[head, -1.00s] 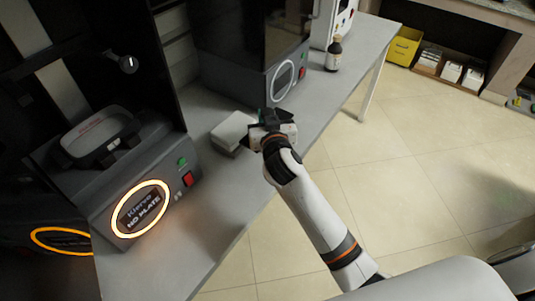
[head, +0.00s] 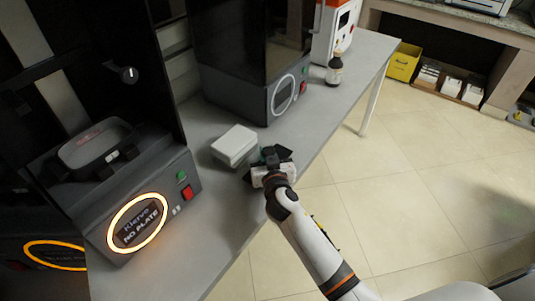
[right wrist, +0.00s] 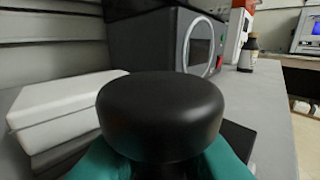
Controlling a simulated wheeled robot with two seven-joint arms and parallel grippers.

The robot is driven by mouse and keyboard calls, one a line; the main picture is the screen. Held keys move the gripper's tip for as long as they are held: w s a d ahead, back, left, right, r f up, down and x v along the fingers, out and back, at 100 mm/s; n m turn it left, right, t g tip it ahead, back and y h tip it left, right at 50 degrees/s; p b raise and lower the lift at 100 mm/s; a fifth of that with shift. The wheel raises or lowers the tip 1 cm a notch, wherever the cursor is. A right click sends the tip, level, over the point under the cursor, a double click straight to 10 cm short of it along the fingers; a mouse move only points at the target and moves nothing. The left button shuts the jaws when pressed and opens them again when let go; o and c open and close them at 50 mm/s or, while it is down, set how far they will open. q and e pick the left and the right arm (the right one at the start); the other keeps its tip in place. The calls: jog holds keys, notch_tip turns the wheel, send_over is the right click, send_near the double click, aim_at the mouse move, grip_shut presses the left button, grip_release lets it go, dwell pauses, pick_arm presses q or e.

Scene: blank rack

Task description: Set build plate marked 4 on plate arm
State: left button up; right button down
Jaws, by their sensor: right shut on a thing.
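My right gripper (head: 270,158) is shut on the round black knob (right wrist: 160,115) of a dark build plate (head: 284,153). Teal fingers clasp the knob in the right wrist view, and a dark plate edge (right wrist: 238,143) shows below it. The plate is over the grey bench's front edge; I cannot tell whether it touches the bench. No number can be read on it. The near printer (head: 135,215) glows orange and its screen reads "NO PLATE". A dark arm with a knob (head: 128,75), perhaps the plate arm, shows inside it. My left gripper is out of view.
A white box (head: 235,145) lies on the bench (head: 205,225) just left of the gripper. A second printer (head: 270,92), a brown bottle (head: 334,68) and an orange-white machine (head: 333,32) stand farther back. A dark tray (head: 97,146) sits in the near printer. Bench front is clear.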

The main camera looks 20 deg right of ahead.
jog(key=shift+f+b, duration=0.5)
jog(key=c, duration=1.3)
grip_release()
jog(key=shift+r+p, duration=0.35)
jog(key=shift+p, duration=0.2)
jog(key=shift+s+r, duration=0.1)
jog(key=shift+s, duration=0.1)
jog(key=b+v, duration=0.1)
jog(key=v, duration=1)
jog(key=shift+s+b, duration=0.3)
